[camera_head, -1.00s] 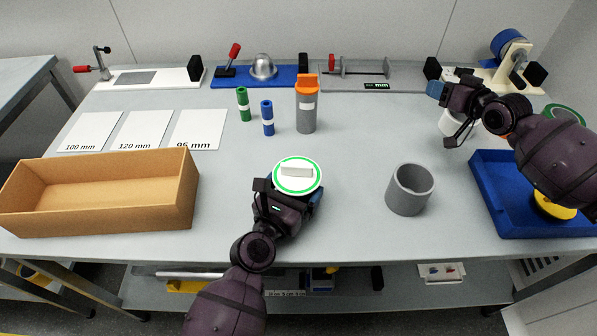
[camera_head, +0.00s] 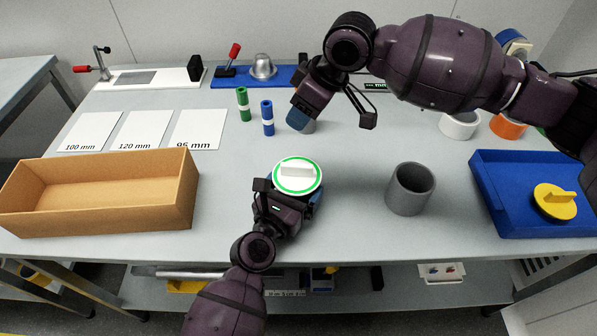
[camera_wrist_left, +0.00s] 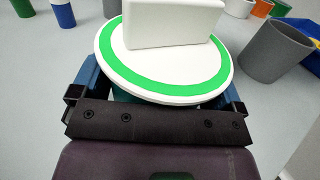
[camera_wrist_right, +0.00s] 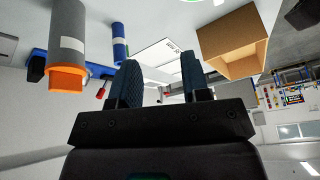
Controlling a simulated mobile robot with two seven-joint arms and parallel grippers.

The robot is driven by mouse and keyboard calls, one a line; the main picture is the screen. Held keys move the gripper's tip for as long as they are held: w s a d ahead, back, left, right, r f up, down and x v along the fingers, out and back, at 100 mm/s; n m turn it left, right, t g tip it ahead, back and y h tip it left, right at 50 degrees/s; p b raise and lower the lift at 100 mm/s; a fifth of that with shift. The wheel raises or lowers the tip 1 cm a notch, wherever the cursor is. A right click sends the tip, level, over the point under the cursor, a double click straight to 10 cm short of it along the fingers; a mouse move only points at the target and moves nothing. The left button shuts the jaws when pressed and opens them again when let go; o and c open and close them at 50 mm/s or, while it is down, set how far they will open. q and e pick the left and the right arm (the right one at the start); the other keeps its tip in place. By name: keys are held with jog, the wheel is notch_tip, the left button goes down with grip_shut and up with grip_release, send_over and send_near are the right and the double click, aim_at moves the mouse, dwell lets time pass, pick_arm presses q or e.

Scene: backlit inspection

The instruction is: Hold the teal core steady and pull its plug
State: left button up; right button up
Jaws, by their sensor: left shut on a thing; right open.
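The white plug (camera_head: 297,173) has a green ring and a raised bar handle, and it sits in the top of the teal core. In the left wrist view the plug (camera_wrist_left: 165,60) hides nearly all of the core, and only a dark teal sliver (camera_wrist_left: 125,97) shows under its rim. My left gripper (camera_head: 290,195) is shut around the core below the plug. My right gripper (camera_head: 333,118) is open and empty, up and to the right of the plug, near the table's back. Its two blue-padded fingers stand apart in the right wrist view (camera_wrist_right: 158,85).
A grey tube with an orange plug (camera_wrist_right: 68,45) stands close to my right gripper, mostly hidden in the head view. Green (camera_head: 243,104) and blue (camera_head: 267,118) tubes stand left. A grey cup (camera_head: 410,188) and blue tray (camera_head: 490,215) are right; a cardboard box (camera_head: 100,215) is left.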

aim_at(296, 165)
pick_arm(q)
jog(key=shift+f, duration=0.3)
pick_arm(e)
jog(key=s+n+h, duration=0.1)
jog(key=s, duration=0.1)
jog(key=s+a+n+g+h, duration=0.1)
jog(key=s+h, duration=0.1)
jog(key=s+r+n+h, duration=0.1)
jog(key=s+h, duration=0.1)
jog(key=shift+s+a+n, duration=0.15)
jog(key=shift+s+n, duration=0.25)
jog(key=shift+f, duration=4.3)
grip_shut()
jog(key=c, duration=0.7)
grip_release()
grip_shut()
